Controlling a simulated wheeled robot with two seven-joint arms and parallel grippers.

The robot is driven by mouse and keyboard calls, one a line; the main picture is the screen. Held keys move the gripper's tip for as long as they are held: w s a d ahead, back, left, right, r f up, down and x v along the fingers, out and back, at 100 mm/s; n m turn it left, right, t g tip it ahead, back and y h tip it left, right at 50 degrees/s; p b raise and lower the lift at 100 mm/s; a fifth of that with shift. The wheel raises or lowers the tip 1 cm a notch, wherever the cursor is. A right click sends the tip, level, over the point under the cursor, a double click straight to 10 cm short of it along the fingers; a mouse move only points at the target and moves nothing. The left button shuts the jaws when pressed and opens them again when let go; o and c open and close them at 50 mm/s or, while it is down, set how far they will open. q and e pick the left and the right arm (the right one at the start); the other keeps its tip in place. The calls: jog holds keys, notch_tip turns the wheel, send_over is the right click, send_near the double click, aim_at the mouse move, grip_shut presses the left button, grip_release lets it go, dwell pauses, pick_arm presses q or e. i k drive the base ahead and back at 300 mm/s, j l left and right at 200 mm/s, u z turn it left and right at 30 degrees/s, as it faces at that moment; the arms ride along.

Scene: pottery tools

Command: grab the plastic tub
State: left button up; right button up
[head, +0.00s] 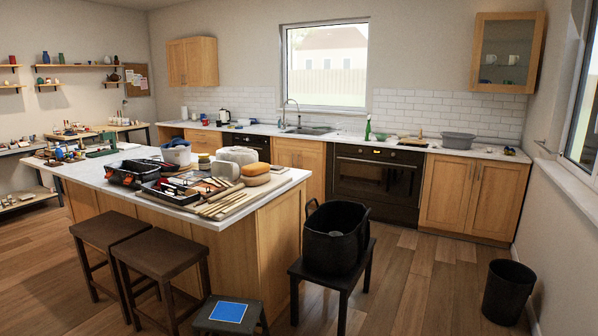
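Several containers could be the plastic tub, and I cannot tell which. A large black tub (335,238) with raised handles stands upright on a dark stool, right of the island. A grey basin (458,140) sits on the right part of the back counter. A small pale tub (177,154) with something blue in it stands on the island at its far side. Neither of my grippers shows in the head view.
The island (210,216) holds pottery tools, black trays and clay blocks. Two brown stools (160,250) and a grey step stool with a blue top (228,312) stand before it. A black bin (508,290) is at the right. The floor (425,285) between is clear.

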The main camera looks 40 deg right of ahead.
aim_at(229, 171)
jog(key=z, duration=0.9)
jog(key=i+j+u, duration=0.4)
jog(key=i, duration=0.25)
jog(key=i+j+u, duration=0.25)
jog(key=i+u, duration=0.15)
jog(key=i, duration=0.3)
jog(key=i+u, duration=0.4)
jog(key=i, duration=0.3)
jog(key=i+z, duration=0.25)
jog(key=i, duration=0.2)
jog(key=i+j+z, duration=0.3)
jog(key=i, duration=0.15)
jog(key=i+z, duration=0.15)
jog(key=z, duration=0.3)
jog(key=i+j+z, duration=0.15)
jog(key=z, duration=0.3)
jog(key=i+j+z, duration=0.15)
jog(key=z, duration=0.3)
jog(key=i+j+z, duration=0.15)
jog(key=z, duration=0.3)
